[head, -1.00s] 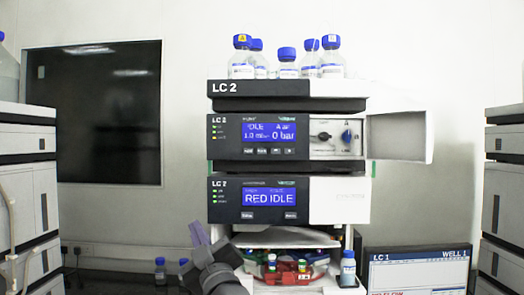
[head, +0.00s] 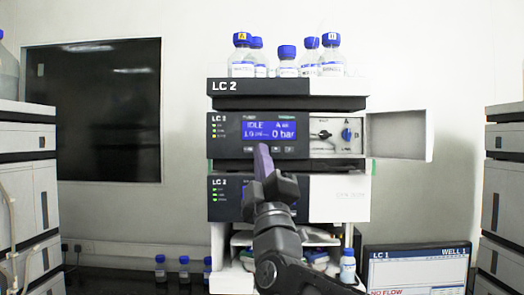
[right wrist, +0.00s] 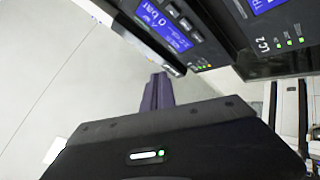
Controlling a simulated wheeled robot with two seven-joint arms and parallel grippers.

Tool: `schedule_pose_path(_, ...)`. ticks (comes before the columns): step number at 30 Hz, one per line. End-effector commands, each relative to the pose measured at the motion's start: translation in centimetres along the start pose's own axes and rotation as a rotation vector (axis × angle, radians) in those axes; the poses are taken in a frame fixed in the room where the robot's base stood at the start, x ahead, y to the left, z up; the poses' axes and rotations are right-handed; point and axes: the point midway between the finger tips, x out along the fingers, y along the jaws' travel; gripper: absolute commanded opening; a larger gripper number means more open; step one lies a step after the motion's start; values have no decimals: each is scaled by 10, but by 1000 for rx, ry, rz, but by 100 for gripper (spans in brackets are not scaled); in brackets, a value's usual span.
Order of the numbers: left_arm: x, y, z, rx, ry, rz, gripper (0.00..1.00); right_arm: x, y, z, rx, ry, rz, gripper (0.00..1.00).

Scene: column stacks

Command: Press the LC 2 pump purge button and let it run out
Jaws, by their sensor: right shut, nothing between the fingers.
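The LC 2 stack (head: 290,88) stands in the middle of the head view. Its pump module (head: 226,150) has a lit blue display (head: 268,129) reading IDLE and 0 bar, with a row of small buttons (head: 289,149) below. My right gripper (head: 263,150) is shut and empty, its purple-grey fingers pointing up in front of that row and hiding part of it. In the right wrist view, the fingers (right wrist: 157,88) are close to the panel edge near the pump display (right wrist: 165,25); I cannot tell whether they touch. Button labels are too small to read. My left gripper is not in view.
Blue-capped bottles (head: 287,61) stand on top of the stack. A white door (head: 402,135) stands open at the pump's right. My right arm partly hides the lower module's display. An LC 1 screen (head: 418,268) reading NO FLOW is at lower right. Other stacks flank both sides.

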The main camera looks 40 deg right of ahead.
Motion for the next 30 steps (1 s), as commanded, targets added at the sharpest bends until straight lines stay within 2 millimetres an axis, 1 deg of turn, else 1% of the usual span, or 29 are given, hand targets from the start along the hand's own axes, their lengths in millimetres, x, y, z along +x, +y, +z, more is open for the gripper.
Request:
schedule_pose_path(8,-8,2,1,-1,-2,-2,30,11,-6,6,0,-1,-1,0)
schedule_pose_path(19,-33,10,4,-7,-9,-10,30,45,-30,28,-2,0,-4,0)
schedule_pose_path(22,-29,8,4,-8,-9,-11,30,50,-38,36,-2,0,-2,0)
schedule_pose_path(27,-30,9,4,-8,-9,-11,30,59,-43,43,0,0,0,0)
schedule_pose_path(30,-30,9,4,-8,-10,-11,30,61,-45,44,0,0,-1,0)
